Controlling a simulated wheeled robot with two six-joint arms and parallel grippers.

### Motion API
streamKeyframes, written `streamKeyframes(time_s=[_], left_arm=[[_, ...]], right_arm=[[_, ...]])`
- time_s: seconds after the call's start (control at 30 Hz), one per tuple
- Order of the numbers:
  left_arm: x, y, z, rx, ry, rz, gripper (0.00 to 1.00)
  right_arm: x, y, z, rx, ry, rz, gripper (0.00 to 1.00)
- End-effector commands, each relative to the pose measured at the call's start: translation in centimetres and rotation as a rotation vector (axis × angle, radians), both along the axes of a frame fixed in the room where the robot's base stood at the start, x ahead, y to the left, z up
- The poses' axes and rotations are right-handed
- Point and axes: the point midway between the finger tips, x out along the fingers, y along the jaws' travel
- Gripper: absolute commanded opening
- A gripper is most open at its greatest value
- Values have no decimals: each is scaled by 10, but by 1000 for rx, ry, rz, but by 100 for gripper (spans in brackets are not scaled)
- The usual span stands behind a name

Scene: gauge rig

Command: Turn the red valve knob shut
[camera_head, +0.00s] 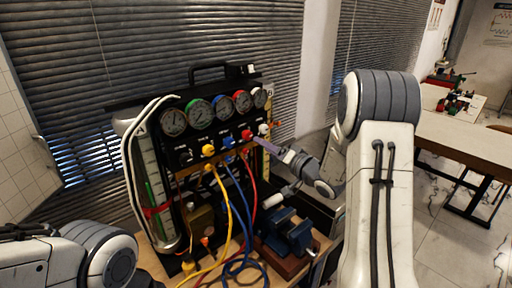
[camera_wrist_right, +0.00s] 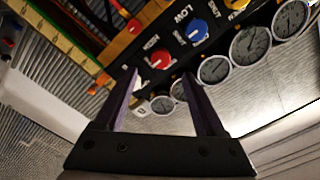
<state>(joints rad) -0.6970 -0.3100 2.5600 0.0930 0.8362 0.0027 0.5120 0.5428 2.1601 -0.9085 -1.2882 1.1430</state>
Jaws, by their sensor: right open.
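The red valve knob (camera_head: 247,135) is on the front of the black gauge panel (camera_head: 222,140), right of the blue knob (camera_head: 228,142) and the yellow knob (camera_head: 208,150) in the head view. In the right wrist view the red knob (camera_wrist_right: 159,58) shows beside the HIGH label, beyond the fingertips. My right gripper (camera_head: 262,143) comes from the right, its fingertips close to the red knob. In the wrist view its two fingers (camera_wrist_right: 166,80) are apart with nothing held between them. Contact with the knob cannot be told. My left arm shows at the lower left; its gripper is not visible.
Several round gauges (camera_head: 222,107) line the panel top. Yellow, blue and red hoses (camera_head: 232,215) hang in front. A blue vise (camera_head: 288,232) stands at the lower right of the rig.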

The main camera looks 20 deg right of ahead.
Motion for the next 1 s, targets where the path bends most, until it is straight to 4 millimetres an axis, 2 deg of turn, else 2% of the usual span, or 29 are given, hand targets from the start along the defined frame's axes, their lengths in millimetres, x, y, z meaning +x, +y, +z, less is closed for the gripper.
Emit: streamKeyframes(time_s=[0.1, 0.23, 0.77, 0.87, 0.97, 1.0], left_arm=[[0, 0, -9, 0, 0, 0, 69], [0, 0, -11, 0, 0, 0, 69], [0, 0, -10, 0, 0, 0, 69], [0, 0, -12, 0, 0, 0, 69], [0, 0, -15, 0, 0, 0, 69], [0, 0, -16, 0, 0, 0, 69]], right_arm=[[-17, -7, -2, -1, -1, -2, 72], [-25, -10, -1, 0, 0, -1, 72], [-27, -9, 0, -2, 2, 0, 72], [-22, 1, -3, -41, 22, -4, 72], [-15, 26, -10, -149, 78, -21, 72], [-13, 40, -15, -209, 111, -28, 72]])
